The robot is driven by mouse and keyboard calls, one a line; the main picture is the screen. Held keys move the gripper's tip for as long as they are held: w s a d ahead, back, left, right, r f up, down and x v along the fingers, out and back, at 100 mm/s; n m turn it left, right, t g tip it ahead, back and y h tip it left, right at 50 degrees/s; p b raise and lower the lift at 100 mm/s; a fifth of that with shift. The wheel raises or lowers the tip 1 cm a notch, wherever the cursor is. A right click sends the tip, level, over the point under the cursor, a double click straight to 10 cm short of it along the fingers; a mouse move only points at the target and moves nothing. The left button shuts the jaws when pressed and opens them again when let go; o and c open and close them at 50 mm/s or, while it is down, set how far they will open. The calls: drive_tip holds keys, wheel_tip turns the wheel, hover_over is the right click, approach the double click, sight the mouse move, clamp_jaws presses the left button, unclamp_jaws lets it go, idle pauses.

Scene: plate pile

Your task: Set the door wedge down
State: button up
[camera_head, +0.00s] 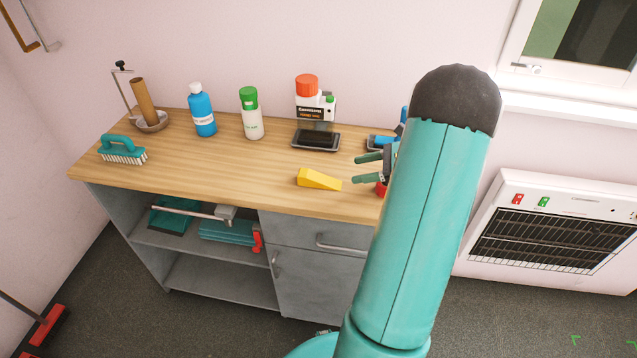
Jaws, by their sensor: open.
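The yellow door wedge (319,180) lies on the wooden worktop (230,185) near its front edge, thin end to the right. My gripper (372,167) is just right of the wedge, partly hidden behind my teal arm. Its teal fingers point left and stand apart, open, with nothing seen between them. The wedge appears clear of the fingers. A small red thing (381,189) shows by the gripper, mostly hidden by my arm.
A heater (550,235) is at right. The worktop's front left is clear.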

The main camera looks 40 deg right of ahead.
drive_tip(key=w+a+r+n+g, duration=0.1)
drive_tip(key=a+r+n+g, duration=0.2)
drive_tip(key=a, duration=0.5)
drive_tip(key=w+a+r+n+g+h, duration=0.1)
drive_tip(key=a+r+n+g, duration=0.15)
drive_tip(key=a+n, duration=0.35)
drive_tip(key=w+a+r+n+g, duration=0.1)
drive_tip(key=a+r+n+g, duration=0.2)
drive_tip(key=a, duration=0.6)
drive_tip(key=s+a+r+n+t+h, duration=0.1)
drive_tip(key=s+a+r+n+h, duration=0.2)
drive_tip(key=s+a+n, duration=0.2)
drive_tip(key=s+a+r+n+t+h, duration=0.2)
drive_tip(key=s+a+r+n+h, duration=0.2)
drive_tip(key=a+n, duration=0.6)
drive_tip(key=shift+s+n, duration=0.7)
drive_tip(key=shift+t, duration=0.25)
drive_tip(key=c, duration=0.5)
drive_tip(key=shift+d, duration=0.15)
